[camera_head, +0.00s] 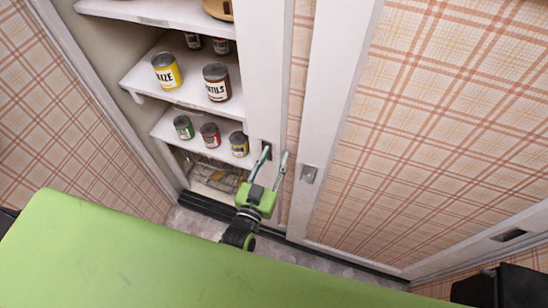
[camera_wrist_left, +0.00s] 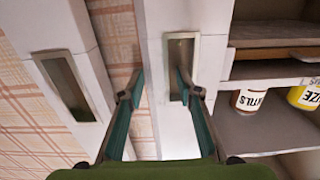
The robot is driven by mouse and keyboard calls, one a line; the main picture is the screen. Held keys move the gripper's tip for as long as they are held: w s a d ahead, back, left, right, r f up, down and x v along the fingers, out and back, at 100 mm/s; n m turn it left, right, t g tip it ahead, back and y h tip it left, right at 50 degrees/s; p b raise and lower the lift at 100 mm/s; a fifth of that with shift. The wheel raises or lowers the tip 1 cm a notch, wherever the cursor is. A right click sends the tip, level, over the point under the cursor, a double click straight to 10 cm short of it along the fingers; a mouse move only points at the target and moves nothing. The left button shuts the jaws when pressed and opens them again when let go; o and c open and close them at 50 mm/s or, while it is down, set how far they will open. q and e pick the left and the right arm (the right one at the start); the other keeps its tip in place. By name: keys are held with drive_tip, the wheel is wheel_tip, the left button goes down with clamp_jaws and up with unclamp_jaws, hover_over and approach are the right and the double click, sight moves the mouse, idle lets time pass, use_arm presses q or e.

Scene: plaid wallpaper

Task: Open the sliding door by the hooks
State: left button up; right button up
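The sliding door has white upright frames and plaid panels. One white frame (camera_head: 262,70) borders the open shelves, and a second (camera_head: 330,90) stands to its right beside a wide plaid panel (camera_head: 440,130). Each frame has a recessed metal hook: one (camera_wrist_left: 182,62) by the shelves and one (camera_wrist_left: 66,86) on the other frame, which also shows in the head view (camera_head: 309,174). My left gripper (camera_head: 272,158) is open and empty, its fingers apart. In the wrist view, one fingertip (camera_wrist_left: 157,88) side reaches over the hook by the shelves; contact is unclear. My right gripper is not in view.
White shelves (camera_head: 180,105) left of the door hold several cans, including a yellow one (camera_head: 166,70) and a brown one (camera_head: 216,82). A wire basket (camera_head: 212,176) sits low inside. A plaid wall (camera_head: 75,120) stands at the far left. Another recessed plate (camera_head: 508,235) is at right.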

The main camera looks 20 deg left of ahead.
use_arm(q)
drive_tip(key=shift+s, duration=0.15)
drive_tip(key=s, duration=1.1)
drive_tip(key=shift+s+a, duration=0.35)
drive_tip(key=shift+a, duration=0.1)
